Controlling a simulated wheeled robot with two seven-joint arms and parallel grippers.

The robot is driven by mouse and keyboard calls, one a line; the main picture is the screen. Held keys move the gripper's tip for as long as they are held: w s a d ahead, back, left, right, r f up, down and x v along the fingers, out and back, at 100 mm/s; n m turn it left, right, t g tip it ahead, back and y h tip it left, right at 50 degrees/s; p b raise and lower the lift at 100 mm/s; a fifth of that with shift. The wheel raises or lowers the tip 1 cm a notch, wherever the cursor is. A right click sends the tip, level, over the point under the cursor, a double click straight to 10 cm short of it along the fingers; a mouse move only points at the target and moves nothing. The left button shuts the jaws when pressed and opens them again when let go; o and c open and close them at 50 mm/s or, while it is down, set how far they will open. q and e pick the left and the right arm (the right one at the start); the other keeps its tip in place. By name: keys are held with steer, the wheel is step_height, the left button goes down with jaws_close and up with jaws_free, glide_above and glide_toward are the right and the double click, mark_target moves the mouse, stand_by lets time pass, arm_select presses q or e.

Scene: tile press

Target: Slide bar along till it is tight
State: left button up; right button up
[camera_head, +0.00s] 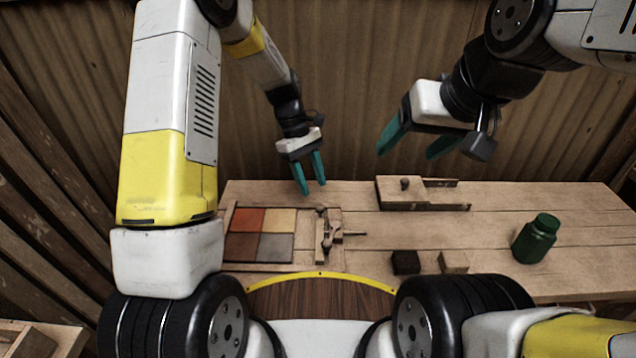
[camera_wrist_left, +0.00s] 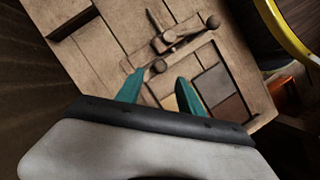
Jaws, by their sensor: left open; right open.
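The press holds a square of tiles (camera_head: 260,233) in orange, cream, brown and grey. A wooden bar (camera_head: 321,238) with round knobs stands along the tiles' right side, and a thin rod points right from it. The left wrist view also shows the bar (camera_wrist_left: 186,42) and darker tiles (camera_wrist_left: 212,86). My left gripper (camera_head: 313,188) is open and empty, above the table's back edge, behind the bar. Its fingers (camera_wrist_left: 160,76) show near one knob in the wrist view. My right gripper (camera_head: 407,155) is open and empty, high above the back of the table.
A wooden box with a knob (camera_head: 400,194) stands at the back middle. A dark block (camera_head: 405,262) and a lighter wooden block (camera_head: 453,262) lie near the front. A green bottle (camera_head: 537,238) stands at the right. The table between them is clear.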

arm_select(q)
steer(key=x, duration=0.6)
steer(key=shift+d+f, duration=0.1)
steer(key=shift+f, duration=0.1)
jaws_close()
stand_by(1.2)
